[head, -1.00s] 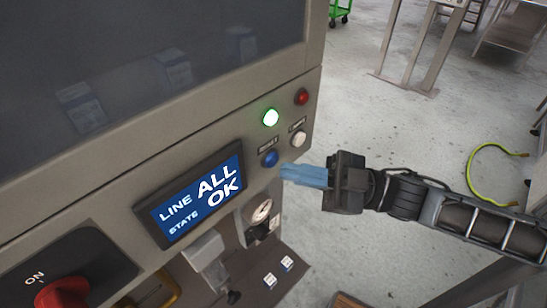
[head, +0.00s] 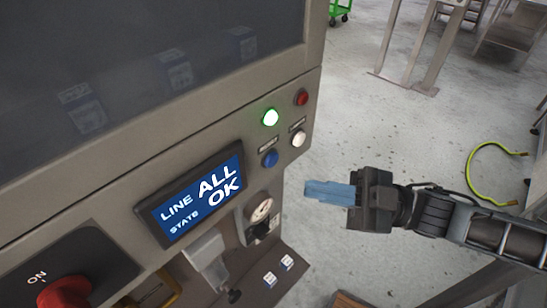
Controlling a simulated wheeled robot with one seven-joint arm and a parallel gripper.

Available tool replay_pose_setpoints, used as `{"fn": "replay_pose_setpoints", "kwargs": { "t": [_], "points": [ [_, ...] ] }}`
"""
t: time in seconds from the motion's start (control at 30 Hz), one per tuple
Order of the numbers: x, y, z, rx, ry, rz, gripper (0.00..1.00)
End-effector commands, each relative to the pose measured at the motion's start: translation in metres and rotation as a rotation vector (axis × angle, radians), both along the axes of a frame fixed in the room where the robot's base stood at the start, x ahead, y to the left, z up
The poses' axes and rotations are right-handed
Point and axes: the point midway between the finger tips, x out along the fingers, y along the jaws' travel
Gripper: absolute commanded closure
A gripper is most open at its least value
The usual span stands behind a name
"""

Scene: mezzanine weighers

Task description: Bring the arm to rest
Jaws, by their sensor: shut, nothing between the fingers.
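My gripper (head: 308,192) shows in the head view, its blue fingers shut and empty. It points left toward the machine's panel and hangs in free air, apart from the panel. My arm reaches in from the right edge. The panel (head: 230,135) carries a blue button (head: 269,158), a white button (head: 298,139), a lit green lamp (head: 270,117) and a red lamp (head: 302,97). A display (head: 197,194) reads "LINE STATE ALL OK".
A red rotary switch (head: 66,292) marked ON is at lower left. A yellow-green hose (head: 474,178) lies on the floor at right. Metal stand legs (head: 388,38) rise behind. Open floor lies right of the machine.

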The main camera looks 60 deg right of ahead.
Motion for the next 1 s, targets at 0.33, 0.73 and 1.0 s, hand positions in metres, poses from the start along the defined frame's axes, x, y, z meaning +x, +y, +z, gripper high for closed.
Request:
{"fn": "replay_pose_setpoints", "kwargs": {
  "t": [0.33,0.73,1.0],
  "points": [
    [0.0,0.0,0.0,0.0,0.0,0.0,1.0],
    [0.0,0.0,0.0,0.0,0.0,0.0,1.0],
    [-0.014,0.009,-0.007,0.062,0.102,-0.113,1.0]
  ]
}}
